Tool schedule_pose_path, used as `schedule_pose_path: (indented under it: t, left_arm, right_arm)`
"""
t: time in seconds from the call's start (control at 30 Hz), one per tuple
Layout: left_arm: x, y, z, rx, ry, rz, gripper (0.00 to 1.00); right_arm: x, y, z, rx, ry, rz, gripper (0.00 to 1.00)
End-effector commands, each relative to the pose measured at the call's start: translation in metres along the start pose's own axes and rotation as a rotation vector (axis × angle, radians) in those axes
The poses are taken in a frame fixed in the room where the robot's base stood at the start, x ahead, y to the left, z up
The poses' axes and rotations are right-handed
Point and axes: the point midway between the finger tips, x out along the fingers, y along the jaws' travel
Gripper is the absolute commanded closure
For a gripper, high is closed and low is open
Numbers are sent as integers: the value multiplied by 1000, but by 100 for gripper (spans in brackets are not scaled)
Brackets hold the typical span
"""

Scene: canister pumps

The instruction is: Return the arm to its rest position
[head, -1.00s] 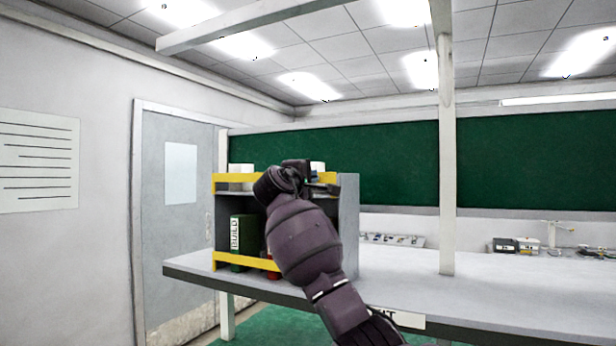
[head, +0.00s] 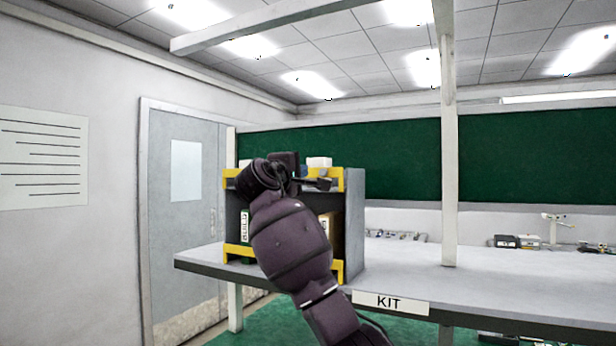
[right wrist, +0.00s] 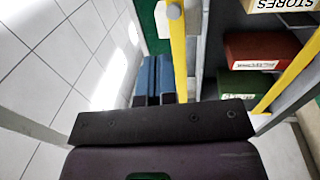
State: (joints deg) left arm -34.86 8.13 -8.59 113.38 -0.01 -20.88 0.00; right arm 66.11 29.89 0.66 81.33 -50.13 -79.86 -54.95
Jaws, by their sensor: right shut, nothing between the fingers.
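My right arm rises from the bottom of the head view, in front of a small grey shelf unit (head: 355,220) with yellow front rails. My right gripper (head: 325,184) is at the height of the upper rail, shut and empty. The arm hides much of the shelf's contents. In the right wrist view, a dark wrist part fills the bottom, with blue-and-black fingers (right wrist: 153,80) beyond it, beside a yellow rail (right wrist: 179,50). My left gripper is not in view.
The shelf unit stands on a grey bench (head: 480,285) with a KIT label (head: 389,303). The right wrist view shows a red box (right wrist: 262,50) and a green box (right wrist: 246,85) on the shelf. A white post (head: 449,150) rises from the bench. Small devices (head: 517,241) sit at right.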

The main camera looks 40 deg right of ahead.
Motion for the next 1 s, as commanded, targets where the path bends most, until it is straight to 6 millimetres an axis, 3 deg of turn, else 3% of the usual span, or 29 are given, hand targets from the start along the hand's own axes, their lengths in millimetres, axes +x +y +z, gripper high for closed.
schedule_pose_path:
  t: [0.2, 0.57, 0.77, 1.0]
  left_arm:
    - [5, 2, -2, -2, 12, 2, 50]
    - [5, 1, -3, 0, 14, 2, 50]
    - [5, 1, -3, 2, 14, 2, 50]
    - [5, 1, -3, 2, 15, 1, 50]
  right_arm:
    - [-26, 4, 0, 3, 2, 1, 100]
    - [-32, 6, 0, 15, 1, 0, 100]
    - [-34, 19, -14, 184, 102, 67, 100]
    - [-67, 52, -45, 485, 400, 149, 100]
